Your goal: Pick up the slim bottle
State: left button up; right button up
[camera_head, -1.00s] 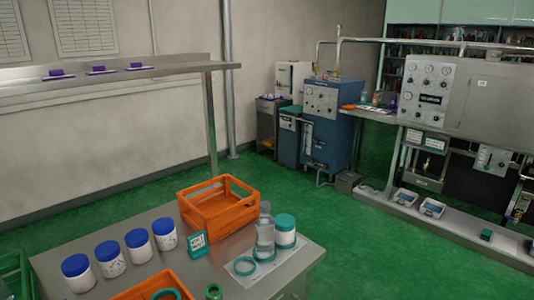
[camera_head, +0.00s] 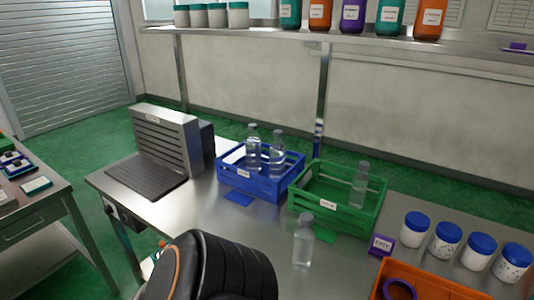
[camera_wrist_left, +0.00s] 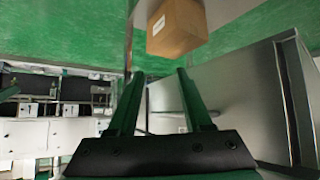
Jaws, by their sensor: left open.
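A clear slim bottle (camera_head: 303,241) stands upright on the bench at the front, outside the crates. Two more clear bottles (camera_head: 252,147) stand in the blue crate (camera_head: 262,189), and another clear bottle (camera_head: 359,186) stands in the green crate (camera_head: 330,217). My left gripper (camera_wrist_left: 157,75) shows only in the left wrist view; its two fingers are apart with nothing held between them. No bottle shows in that view. My right gripper is in neither current view.
A grey ribbed machine (camera_head: 166,143) stands left on the bench. White jars with blue lids (camera_head: 445,240) and an orange crate (camera_head: 440,284) are at right. A shelf (camera_head: 250,32) runs above. In the wrist view a cardboard box (camera_wrist_left: 177,27) lies beyond the fingers.

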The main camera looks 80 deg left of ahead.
aim_at(305, 236)
jog(key=u, duration=2.05)
jog(key=j+z, duration=0.35)
jog(key=j, duration=0.45)
jog(key=j+z, duration=0.35)
jog(key=j, duration=0.5)
